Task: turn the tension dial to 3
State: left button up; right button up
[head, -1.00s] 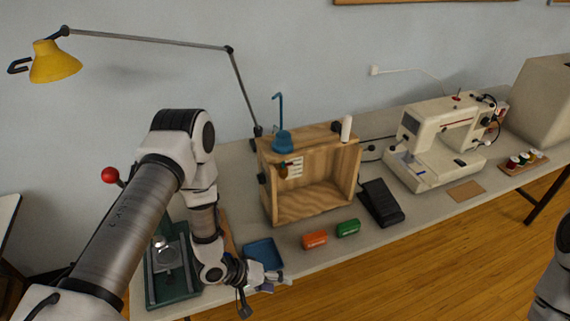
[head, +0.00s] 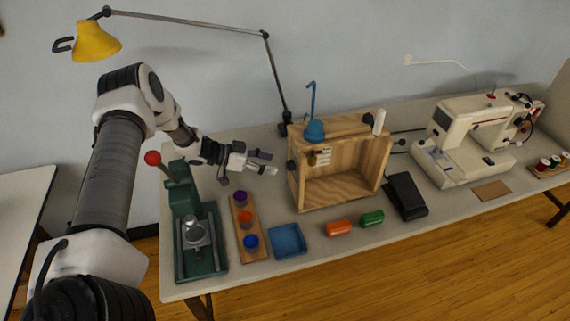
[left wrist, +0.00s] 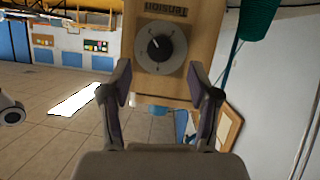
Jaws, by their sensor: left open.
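The tension dial (left wrist: 160,45) is a black knob on a round grey plate, below an upside-down "Tension" label (left wrist: 165,8) in the left wrist view. Its white mark points to the upper left there; I cannot read the numbers. In the head view the dial (head: 291,168) shows as a dark knob on the left side of the wooden box (head: 340,190). My left gripper (head: 268,163) is open and empty, just left of that side and pointing at it. In the left wrist view its fingers (left wrist: 160,75) stand either side, short of the dial. My right gripper is out of view.
A green press (head: 200,245) with a red-knobbed lever, a wooden strip (head: 238,216) with coloured pots and a blue tray (head: 287,240) stand below and left. Orange (head: 339,228) and green (head: 372,218) blocks lie in front of the box. A lamp (head: 97,42) arches above.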

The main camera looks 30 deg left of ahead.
aim_at(290, 165)
pick_arm(q)
jog(key=x, duration=0.5)
jog(key=shift+w+d+f+p, duration=0.1)
jog(key=shift+w+d+p, duration=0.05)
jog(key=shift+p, duration=0.15)
jog(key=c, duration=1.2)
jog(key=shift+o, duration=0.2)
